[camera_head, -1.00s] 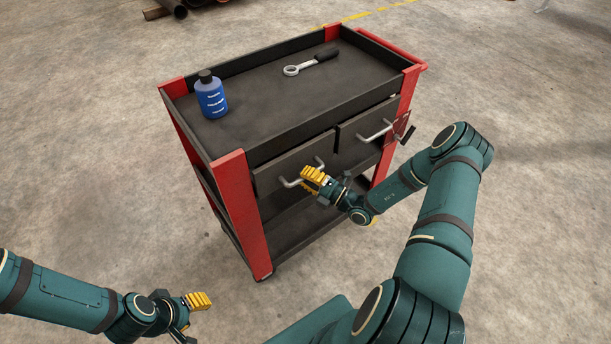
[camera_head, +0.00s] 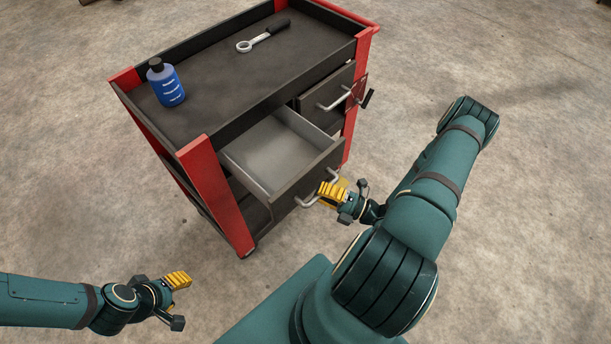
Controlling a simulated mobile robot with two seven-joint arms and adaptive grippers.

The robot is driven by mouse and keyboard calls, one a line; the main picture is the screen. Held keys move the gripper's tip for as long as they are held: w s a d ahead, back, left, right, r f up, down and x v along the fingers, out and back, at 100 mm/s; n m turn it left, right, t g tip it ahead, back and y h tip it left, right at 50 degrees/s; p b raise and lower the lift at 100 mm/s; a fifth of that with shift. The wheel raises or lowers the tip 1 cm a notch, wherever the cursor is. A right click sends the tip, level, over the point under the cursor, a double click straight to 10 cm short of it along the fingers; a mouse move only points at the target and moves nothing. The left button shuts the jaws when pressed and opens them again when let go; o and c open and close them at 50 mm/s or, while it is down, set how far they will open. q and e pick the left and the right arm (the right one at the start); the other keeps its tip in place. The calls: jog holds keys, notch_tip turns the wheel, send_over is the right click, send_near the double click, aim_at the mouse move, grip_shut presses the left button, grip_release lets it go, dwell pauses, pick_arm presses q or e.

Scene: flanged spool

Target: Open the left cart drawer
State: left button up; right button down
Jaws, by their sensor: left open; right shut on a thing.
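The cart (camera_head: 217,197) is black with red corner posts and a tray top. Its left drawer (camera_head: 279,155) is pulled well out, and its pale grey inside shows empty. My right gripper (camera_head: 331,193) has yellow fingers and is shut on the left drawer's handle (camera_head: 307,202), at the drawer's front. The fingers hide part of the handle bar. The right drawer (camera_head: 325,97) is closed, with its own silver handle (camera_head: 334,100). My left gripper (camera_head: 178,298) is open and empty, low at the left, apart from the cart.
A blue bottle (camera_head: 166,85) with a black cap stands on the cart top, near its left end. A wrench (camera_head: 262,36) with a black grip lies towards the back. The concrete floor (camera_head: 440,60) is clear to the right of the cart.

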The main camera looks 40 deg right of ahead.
jog(key=shift+s, duration=1.1)
jog(key=c, duration=0.9)
grip_release()
jog(key=shift+c, duration=0.2)
jog(key=v, duration=1.2)
jog(key=shift+d, duration=0.15)
